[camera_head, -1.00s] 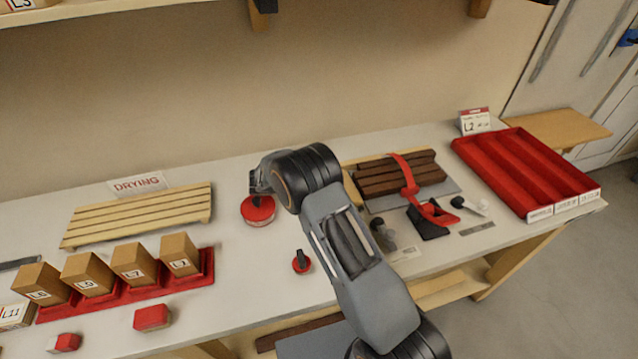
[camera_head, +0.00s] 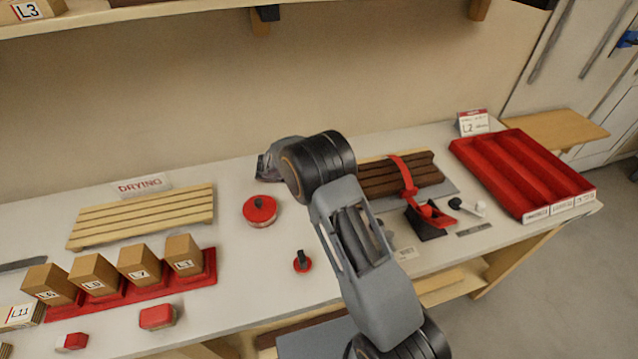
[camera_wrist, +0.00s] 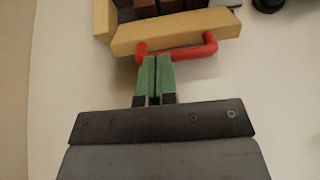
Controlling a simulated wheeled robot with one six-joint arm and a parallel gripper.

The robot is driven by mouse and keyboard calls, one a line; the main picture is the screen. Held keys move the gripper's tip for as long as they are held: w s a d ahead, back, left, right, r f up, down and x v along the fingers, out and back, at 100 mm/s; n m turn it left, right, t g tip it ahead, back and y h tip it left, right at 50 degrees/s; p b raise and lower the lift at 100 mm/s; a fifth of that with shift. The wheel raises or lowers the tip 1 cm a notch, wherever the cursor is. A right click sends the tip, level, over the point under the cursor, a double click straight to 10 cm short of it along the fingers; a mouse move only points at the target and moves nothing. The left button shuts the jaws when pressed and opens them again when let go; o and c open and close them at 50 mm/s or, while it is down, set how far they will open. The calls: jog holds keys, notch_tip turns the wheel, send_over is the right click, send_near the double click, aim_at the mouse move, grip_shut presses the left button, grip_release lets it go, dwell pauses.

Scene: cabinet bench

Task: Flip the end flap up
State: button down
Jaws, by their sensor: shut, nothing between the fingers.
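In the wrist view, a pale wooden end flap (camera_wrist: 175,32) crosses the end of a wooden holder with dark brown slats in it. A red bar (camera_wrist: 203,50), like a handle, runs along the flap's near side. My gripper (camera_wrist: 158,62) has green fingertips pressed together with nothing between them. The tips are at the red bar, near its left part; I cannot tell whether they touch it. My arm hides the flap and the fingers there.
A black-and-red tool (camera_head: 428,219) and small dark items lie in front of the slats. A red tray (camera_head: 484,181) stands to the right.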

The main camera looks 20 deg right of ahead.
jog(key=shift+d+r+y+p, duration=0.45)
jog(key=shift+r+y+p, duration=0.15)
jog(key=shift+r, duration=0.15)
jog(key=shift+d+r+y+p, duration=0.75)
jog(key=shift+d+y+p, duration=0.15)
jog(key=shift+y, duration=0.2)
jog(key=shift+d+r, duration=0.35)
jog(key=shift+d, duration=0.55)
jog(key=shift+d+r, duration=0.3)
jog(key=shift+d, duration=0.55)
jog(key=shift+d+r, duration=0.2)
jog(key=shift+d, duration=1)
jog(key=shift+p, duration=0.3)
jog(key=a+r+p, duration=0.2)
jog(key=r, duration=0.7)
jog(key=a+r+p, duration=0.1)
jog(key=r+p, duration=0.2)
jog(key=r, duration=0.7)
jog(key=shift+a+r+p, duration=0.3)
jog(key=shift+a, duration=0.1)
